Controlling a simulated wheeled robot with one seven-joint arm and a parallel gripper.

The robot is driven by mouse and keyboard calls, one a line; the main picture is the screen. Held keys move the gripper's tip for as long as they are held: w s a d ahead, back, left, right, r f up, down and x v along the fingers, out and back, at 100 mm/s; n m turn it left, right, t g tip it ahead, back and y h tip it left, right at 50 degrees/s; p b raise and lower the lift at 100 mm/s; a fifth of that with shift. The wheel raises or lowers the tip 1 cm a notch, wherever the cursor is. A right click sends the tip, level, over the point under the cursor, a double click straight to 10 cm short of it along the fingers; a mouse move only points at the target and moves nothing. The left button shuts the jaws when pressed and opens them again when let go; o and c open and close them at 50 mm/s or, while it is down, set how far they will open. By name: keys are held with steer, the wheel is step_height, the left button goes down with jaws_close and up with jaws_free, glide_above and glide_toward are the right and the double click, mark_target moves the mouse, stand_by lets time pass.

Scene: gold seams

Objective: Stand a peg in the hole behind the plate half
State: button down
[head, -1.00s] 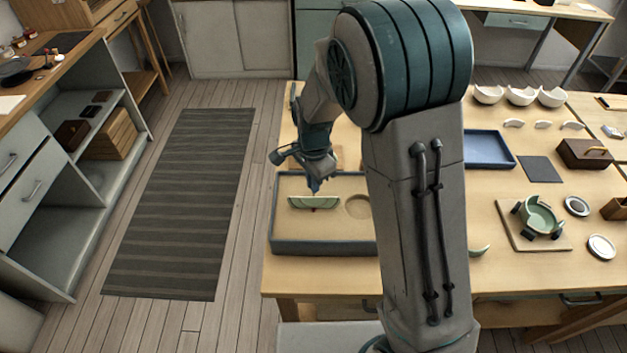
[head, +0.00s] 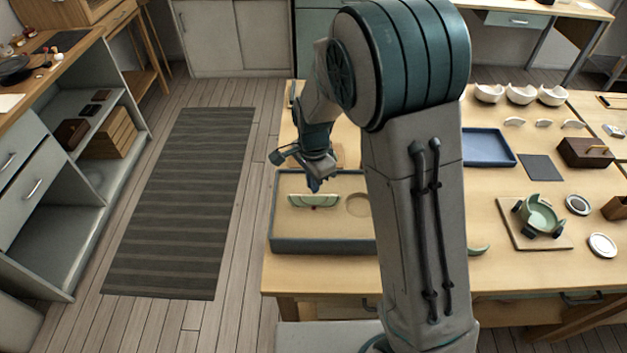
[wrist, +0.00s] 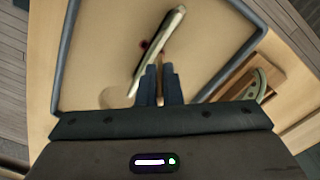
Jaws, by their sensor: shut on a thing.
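The pale green plate half (head: 300,201) stands on edge in the grey-walled tray (head: 322,247). In the wrist view the plate half (wrist: 165,38) is seen edge-on, as a thin slanting strip. My gripper (head: 314,186) is low over the tray, on the far side of the plate half as the head camera sees it. In the wrist view my gripper (wrist: 159,72) is shut on a slim tan peg (wrist: 160,63), close beside the plate half. Small dark red spots lie by the plate's foot. The hole and the peg's lower end cannot be made out.
A round shallow recess (head: 358,205) is in the tray floor to the right. A wooden block with a green piece (wrist: 258,86) stands just outside the tray wall. My arm hides the tray's right part. A blue tray (head: 488,148) and crockery are further right.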

steer(key=shift+f+b, duration=0.4)
steer(key=shift+f, duration=0.15)
stand_by(0.9)
steer(key=c, duration=1.1)
jaws_free()
steer(key=shift+s, duration=0.15)
steer(key=shift+r+p, duration=2.25)
steer(key=shift+r, duration=0.85)
